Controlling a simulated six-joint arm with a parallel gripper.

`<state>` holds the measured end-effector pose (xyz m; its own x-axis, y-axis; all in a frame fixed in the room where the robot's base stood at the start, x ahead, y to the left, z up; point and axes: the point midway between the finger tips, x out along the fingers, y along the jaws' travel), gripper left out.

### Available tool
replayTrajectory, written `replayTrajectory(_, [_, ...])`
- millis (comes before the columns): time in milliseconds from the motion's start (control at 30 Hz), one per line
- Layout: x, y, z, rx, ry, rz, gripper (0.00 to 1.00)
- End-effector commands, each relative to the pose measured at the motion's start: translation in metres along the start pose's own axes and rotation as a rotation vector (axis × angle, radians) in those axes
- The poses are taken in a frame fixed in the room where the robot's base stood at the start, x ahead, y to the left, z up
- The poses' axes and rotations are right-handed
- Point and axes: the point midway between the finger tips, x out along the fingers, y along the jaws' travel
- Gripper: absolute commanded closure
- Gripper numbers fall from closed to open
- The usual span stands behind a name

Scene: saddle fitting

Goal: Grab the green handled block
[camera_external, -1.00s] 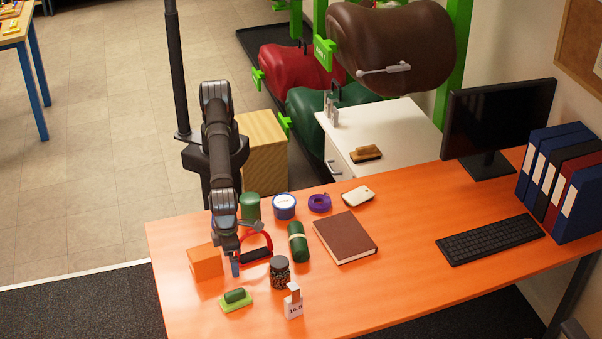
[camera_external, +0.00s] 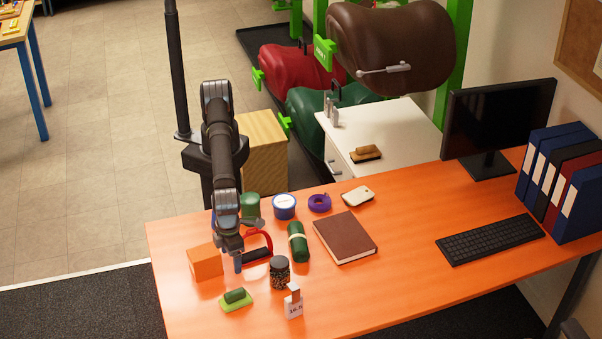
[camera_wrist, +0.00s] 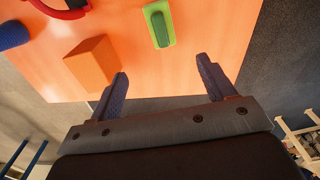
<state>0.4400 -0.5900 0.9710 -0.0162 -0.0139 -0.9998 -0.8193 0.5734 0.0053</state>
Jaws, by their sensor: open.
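The green handled block (camera_external: 236,299) is a light green slab with a dark green bar handle on top. It lies on the orange table near the front left edge. In the wrist view the green handled block (camera_wrist: 158,24) is at the top centre, beyond the fingertips and roughly between their lines. My gripper (camera_external: 238,262) is above the table, behind the block and beside the orange box. In the wrist view my gripper (camera_wrist: 161,68) has its two blue fingers wide apart with nothing between them.
An orange box (camera_external: 205,261) stands left of my gripper. A jar (camera_external: 280,272), a white tag stand (camera_external: 293,303), a red-and-black handled item (camera_external: 257,252) and a green roll (camera_external: 298,242) are close by on the right. The table (camera_external: 190,309) is clear around the block's left side.

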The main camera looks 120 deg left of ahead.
Motion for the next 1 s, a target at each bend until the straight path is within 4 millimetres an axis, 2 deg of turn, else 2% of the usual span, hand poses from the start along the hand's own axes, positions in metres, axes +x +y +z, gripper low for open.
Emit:
replayTrajectory(467, [0.011,0.002,0.018,-1.059,0.109,0.087,0.25])
replayTrajectory(1000, [0.020,0.003,0.038,-2.290,0.129,0.328,0.25])
